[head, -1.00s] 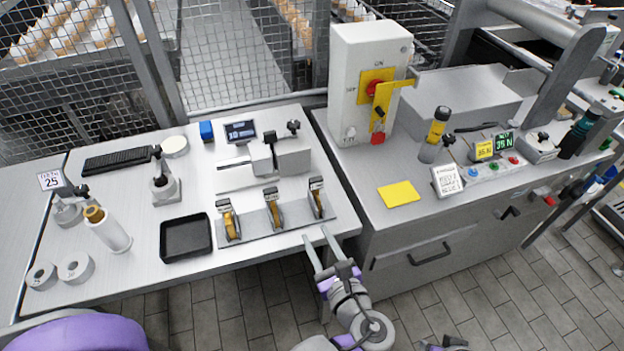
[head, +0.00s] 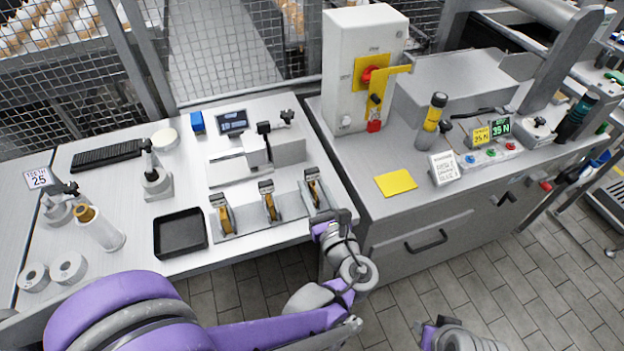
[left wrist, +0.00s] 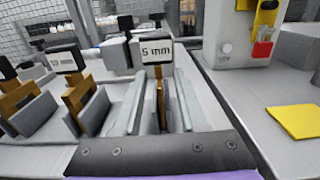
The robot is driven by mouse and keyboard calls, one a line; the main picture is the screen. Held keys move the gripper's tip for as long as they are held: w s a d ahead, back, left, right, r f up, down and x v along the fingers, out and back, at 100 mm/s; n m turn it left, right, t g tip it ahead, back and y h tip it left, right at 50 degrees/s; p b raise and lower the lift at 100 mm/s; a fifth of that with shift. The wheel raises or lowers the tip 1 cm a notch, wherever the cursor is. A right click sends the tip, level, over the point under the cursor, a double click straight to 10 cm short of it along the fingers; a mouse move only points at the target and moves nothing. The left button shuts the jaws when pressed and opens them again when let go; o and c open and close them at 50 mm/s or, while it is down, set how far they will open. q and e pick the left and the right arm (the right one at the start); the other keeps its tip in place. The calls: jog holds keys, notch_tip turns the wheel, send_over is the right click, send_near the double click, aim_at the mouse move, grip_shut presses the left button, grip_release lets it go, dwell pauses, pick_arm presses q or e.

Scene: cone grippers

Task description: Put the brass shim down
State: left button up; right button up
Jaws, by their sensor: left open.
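Several brass shims stand in a grey slotted rack (head: 250,235) at the front of the left bench, each with a labelled clip on top. The rightmost brass shim (head: 313,190) sits upright in its slot. In the left wrist view this shim (left wrist: 161,102) has a label reading 5 mm. My left gripper (head: 319,200) is open at the rack's right end. In the left wrist view its two grey fingers lie one on each side of the 5 mm shim, with gaps between. The shim's lower edge is hidden. My right gripper's fingers are not visible.
A black tray (head: 181,250) lies left of the rack, and a measuring device (head: 268,160) stands behind it. A yellow pad (head: 396,183) lies on the right bench beside a switch box (head: 345,75). The right bench's front top is mostly clear.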

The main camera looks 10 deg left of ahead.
pick_arm(q)
jog(key=shift+w+a, duration=0.3)
jog(key=shift+w, duration=0.15)
grip_shut()
